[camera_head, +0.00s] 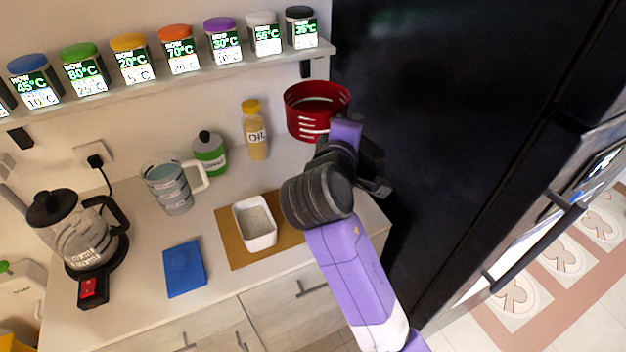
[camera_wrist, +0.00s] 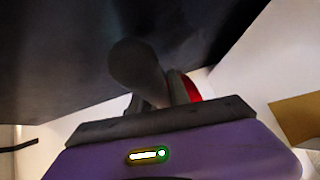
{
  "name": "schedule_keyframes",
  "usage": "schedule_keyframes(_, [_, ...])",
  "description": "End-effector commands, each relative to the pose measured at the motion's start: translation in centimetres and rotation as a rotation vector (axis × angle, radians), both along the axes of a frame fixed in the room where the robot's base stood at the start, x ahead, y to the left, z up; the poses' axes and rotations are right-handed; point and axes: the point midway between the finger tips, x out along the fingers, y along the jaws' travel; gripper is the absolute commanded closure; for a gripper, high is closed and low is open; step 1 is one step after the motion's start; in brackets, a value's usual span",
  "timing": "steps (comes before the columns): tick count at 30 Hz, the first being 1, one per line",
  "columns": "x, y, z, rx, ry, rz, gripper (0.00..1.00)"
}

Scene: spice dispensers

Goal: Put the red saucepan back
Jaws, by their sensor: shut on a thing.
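The red saucepan (camera_head: 317,110) is at the back right of the counter, below the shelf's right end and beside the black fridge. It looks upright, with pale slots or marks on its side. My gripper (camera_head: 345,150) is at its near side, shut on the saucepan's handle, which my wrist mostly hides. In the wrist view a dark rounded handle end (camera_wrist: 138,70) stands up between the jaws, with a sliver of the red saucepan (camera_wrist: 191,88) behind it. I cannot tell whether the pan touches the counter.
The black fridge (camera_head: 430,120) stands close on the right. The shelf (camera_head: 200,75) above holds several spice dispensers. An oil bottle (camera_head: 255,135), a green-white bottle (camera_head: 209,155) and a measuring jug (camera_head: 170,185) stand left. A white bowl (camera_head: 254,238) sits on a brown mat (camera_head: 237,258).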

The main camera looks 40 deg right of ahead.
Motion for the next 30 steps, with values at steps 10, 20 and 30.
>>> schedule_keyframes(10, [-0.5,-0.1,-4.5,-0.003,0.005,-0.006,1.00])
schedule_keyframes(20, [-0.5,-0.1,-12.3,-0.003,0.004,-0.006,1.00])
schedule_keyframes(30, [-0.4,-0.1,-16.8,-0.003,-0.003,-0.007,1.00])
